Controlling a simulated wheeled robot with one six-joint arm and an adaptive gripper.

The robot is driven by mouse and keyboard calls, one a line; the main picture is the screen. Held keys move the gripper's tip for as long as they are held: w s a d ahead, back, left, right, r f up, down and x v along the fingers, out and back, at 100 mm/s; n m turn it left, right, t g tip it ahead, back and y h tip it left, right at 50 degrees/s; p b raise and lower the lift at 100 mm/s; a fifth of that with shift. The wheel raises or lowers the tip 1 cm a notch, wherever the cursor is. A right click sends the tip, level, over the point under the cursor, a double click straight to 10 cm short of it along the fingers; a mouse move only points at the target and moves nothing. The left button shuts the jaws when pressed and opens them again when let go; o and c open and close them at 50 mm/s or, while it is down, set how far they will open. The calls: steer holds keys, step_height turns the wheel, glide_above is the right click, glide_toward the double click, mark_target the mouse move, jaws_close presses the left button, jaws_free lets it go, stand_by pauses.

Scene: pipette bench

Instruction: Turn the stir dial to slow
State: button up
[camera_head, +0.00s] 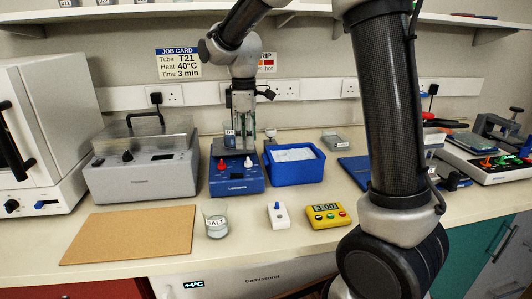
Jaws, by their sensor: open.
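The blue stirrer unit (237,186) stands at the middle of the bench with a grey plate on top. Its front panel carries a red dial (221,166) at left and a pale dial (248,163) at right. The dial markings are too small to read, so I cannot tell which is the stir dial or its setting. My gripper (241,128) is open and points down over the unit, behind the dials as seen here. I see no contact with either dial. A small labelled tube (230,138) shows beside the fingers, partly hidden.
A blue tub (294,168) of white material stands close right of the unit, and a lidded grey device (143,172) close left. In front are a salt beaker (216,222), a white switch box (279,215) and a yellow timer (328,214). A job card (179,63) hangs behind.

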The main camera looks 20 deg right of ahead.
mark_target(248, 159)
steer(key=shift+w+d+r+n, duration=0.2)
steer(key=shift+w+r+n, duration=0.15)
steer(key=shift+n, duration=0.15)
steer(key=shift+s+f+n, duration=0.1)
steer(key=shift+n, duration=0.7)
step_height(248, 159, down, 8)
steer(key=shift+r, duration=0.2)
jaws_close()
